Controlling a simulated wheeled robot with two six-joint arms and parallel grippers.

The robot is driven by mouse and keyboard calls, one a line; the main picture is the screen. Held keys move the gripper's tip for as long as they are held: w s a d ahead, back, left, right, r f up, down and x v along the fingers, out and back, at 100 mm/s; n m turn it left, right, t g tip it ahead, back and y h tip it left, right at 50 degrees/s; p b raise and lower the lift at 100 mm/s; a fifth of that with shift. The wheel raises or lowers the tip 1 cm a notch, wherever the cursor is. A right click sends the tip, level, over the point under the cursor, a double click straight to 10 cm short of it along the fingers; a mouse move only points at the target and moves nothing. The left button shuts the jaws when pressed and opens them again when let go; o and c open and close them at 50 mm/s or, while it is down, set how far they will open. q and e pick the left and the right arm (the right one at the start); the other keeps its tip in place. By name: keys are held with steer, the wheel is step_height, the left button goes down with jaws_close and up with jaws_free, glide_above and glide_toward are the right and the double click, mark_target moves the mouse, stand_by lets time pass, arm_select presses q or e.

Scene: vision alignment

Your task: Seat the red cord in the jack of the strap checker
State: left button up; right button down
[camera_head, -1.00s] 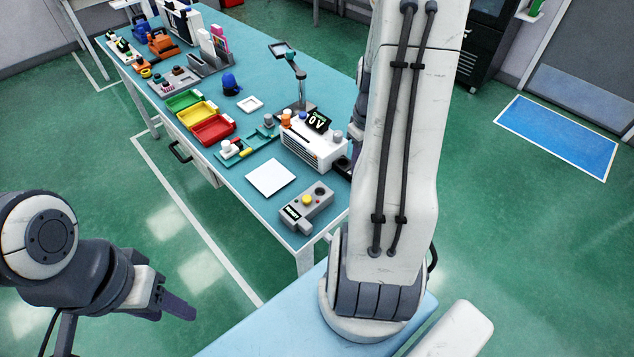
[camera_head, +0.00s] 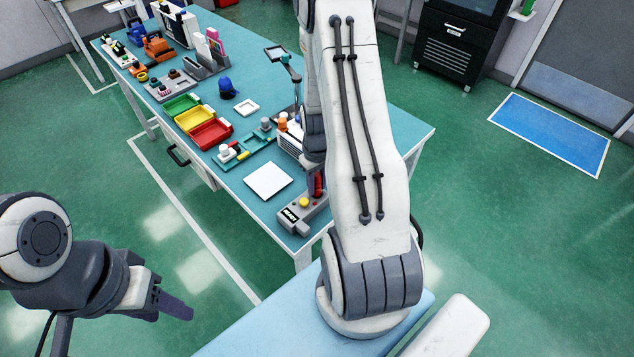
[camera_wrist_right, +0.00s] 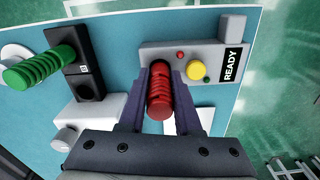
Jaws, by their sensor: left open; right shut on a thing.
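The strap checker (camera_head: 290,221) is a grey box near the front corner of the bench. In the right wrist view the strap checker (camera_wrist_right: 215,48) shows a yellow button, a small red light and a READY label. My right gripper (camera_wrist_right: 162,82) is shut on the red cord (camera_wrist_right: 160,98), a coiled red piece, at the checker's end away from the label. The red cord also shows in the head view (camera_head: 319,186), mostly behind my arm. The jack is hidden, and I cannot tell whether the cord's tip is inside it. My left gripper (camera_head: 172,303) is open and empty, off the bench.
A white pad (camera_head: 267,181) lies beside the checker. A green coiled cord (camera_wrist_right: 38,68) stands by a dark block (camera_wrist_right: 80,60) in the wrist view. Green, yellow and red bins (camera_head: 210,134) and other tools sit further along the bench.

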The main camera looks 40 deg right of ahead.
steer(key=shift+f, duration=0.2)
steer(key=c, duration=0.9)
jaws_free()
steer(key=shift+r, duration=0.1)
